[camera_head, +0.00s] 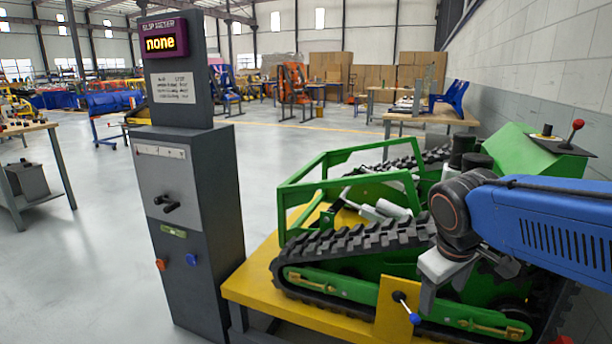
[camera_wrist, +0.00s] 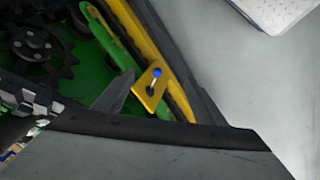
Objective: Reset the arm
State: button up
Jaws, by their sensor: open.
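My blue arm reaches in from the right in the head view, bent down at its dark wrist joint. My gripper (camera_head: 432,296) hangs from it in front of the green tracked carrier (camera_head: 300,180), partly hidden by its own body. It is open with nothing seen between its fingers. A short lever with a blue knob (camera_head: 414,318) sits on a yellow plate (camera_head: 393,308) at the carrier's side, just below and left of the gripper. In the wrist view the blue knob (camera_wrist: 157,73) shows on its yellow plate (camera_wrist: 150,90), apart from the grey finger.
The carrier's black track (camera_head: 350,240) rests on a yellow stand (camera_head: 262,290). A dark pedestal (camera_head: 195,220) with a sign reading "none" stands left of it. A red-knobbed lever (camera_head: 577,125) rises at the carrier's upper right. Open floor (camera_head: 80,270) lies left of the pedestal.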

jog(key=s+f+m+t+y, duration=0.1)
jog(key=s+f+m, duration=0.3)
jog(key=s, duration=0.7)
jog(key=shift+s+d+f+m+t+y, duration=0.2)
jog(key=shift+d+m+t+y, duration=0.1)
jog(key=shift+d+m+y, duration=0.15)
dwell(1.0)
